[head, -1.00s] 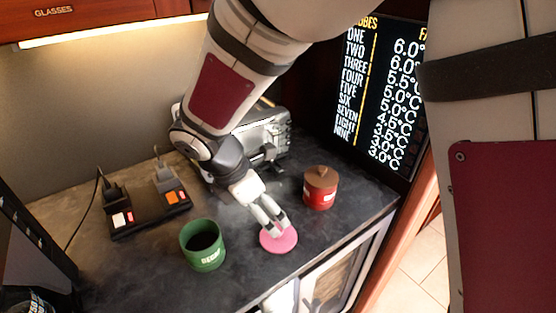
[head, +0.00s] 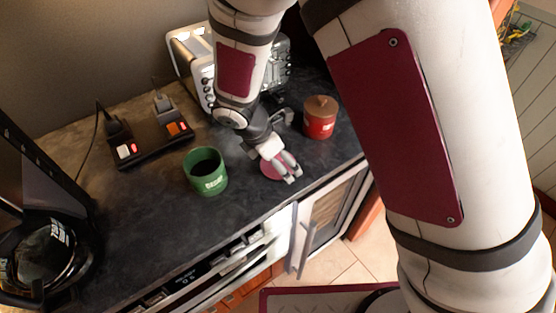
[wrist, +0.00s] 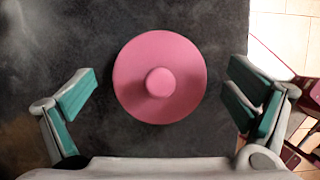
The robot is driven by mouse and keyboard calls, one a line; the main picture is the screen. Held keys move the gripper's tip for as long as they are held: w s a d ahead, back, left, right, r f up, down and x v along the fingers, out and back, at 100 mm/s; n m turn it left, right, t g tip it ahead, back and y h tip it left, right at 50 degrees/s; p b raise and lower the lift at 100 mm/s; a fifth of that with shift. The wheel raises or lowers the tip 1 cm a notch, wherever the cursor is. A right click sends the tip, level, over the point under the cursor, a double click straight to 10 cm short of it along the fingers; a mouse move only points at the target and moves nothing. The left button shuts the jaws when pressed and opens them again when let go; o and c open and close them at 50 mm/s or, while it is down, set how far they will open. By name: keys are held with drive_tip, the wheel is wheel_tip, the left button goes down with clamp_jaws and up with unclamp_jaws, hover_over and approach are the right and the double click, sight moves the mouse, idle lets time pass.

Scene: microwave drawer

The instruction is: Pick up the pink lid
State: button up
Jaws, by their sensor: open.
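The pink lid (wrist: 160,58) is a round disc with a small knob in its middle, lying flat on the dark countertop (head: 150,225). In the head view the lid (head: 267,170) is partly hidden by my gripper (head: 293,178). In the wrist view my gripper (wrist: 160,100) is open, with one finger on each side of the lid and a gap on both sides. The fingers do not touch the lid. How high they are above the counter is hard to tell.
A green mug (head: 207,173) stands left of the lid, and a red canister (head: 320,118) with a brown top stands to its right. A toaster (head: 190,55) is behind. A power strip (head: 150,140) and a coffee maker (head: 45,240) are at left. The counter's front edge is close to the lid.

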drive_tip(key=c, duration=1.3)
drive_tip(key=shift+s, duration=0.1)
drive_tip(key=shift+c, duration=0.9)
